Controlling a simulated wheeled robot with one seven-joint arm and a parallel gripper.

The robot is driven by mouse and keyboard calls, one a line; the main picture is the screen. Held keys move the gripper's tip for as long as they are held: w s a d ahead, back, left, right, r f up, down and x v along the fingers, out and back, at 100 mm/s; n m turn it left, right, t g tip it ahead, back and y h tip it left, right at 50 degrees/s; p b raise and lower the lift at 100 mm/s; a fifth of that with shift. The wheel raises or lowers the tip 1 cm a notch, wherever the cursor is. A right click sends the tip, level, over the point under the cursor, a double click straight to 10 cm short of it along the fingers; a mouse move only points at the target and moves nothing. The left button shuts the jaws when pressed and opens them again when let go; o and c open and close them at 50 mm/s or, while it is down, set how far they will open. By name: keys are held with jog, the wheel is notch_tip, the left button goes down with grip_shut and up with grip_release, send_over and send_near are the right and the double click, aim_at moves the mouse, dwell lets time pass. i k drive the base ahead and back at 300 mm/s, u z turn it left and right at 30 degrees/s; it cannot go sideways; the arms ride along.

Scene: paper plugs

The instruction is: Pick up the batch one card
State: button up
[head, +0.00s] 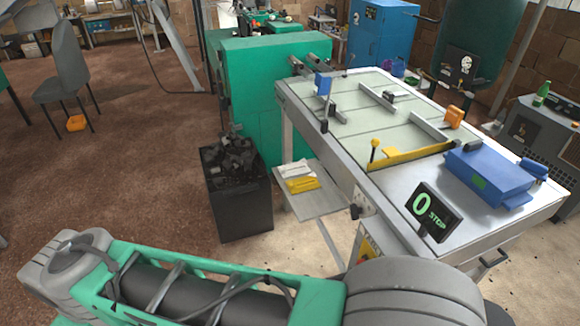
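I cannot pick out a card marked batch one; no such lettering is readable in the head view. A white flat item (296,169) and a yellow item (303,185) lie side by side on a low grey shelf (325,203) at the machine's side. Either could be a card or a packet; they are too small to tell. My gripper is not in view. Only green and grey links of my arm cross the bottom of the picture.
A machine table (345,130) with metal bars, a blue box (488,175) and a black display (433,212) reading "0 STOP" stands at the right. A black bin (240,205) full of dark scraps stands left of the shelf. Brown floor (130,150) at the left is largely open.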

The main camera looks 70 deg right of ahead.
aim_at(289, 170)
jog(key=z, duration=0.85)
jog(key=i, duration=0.9)
jog(key=z, duration=0.9)
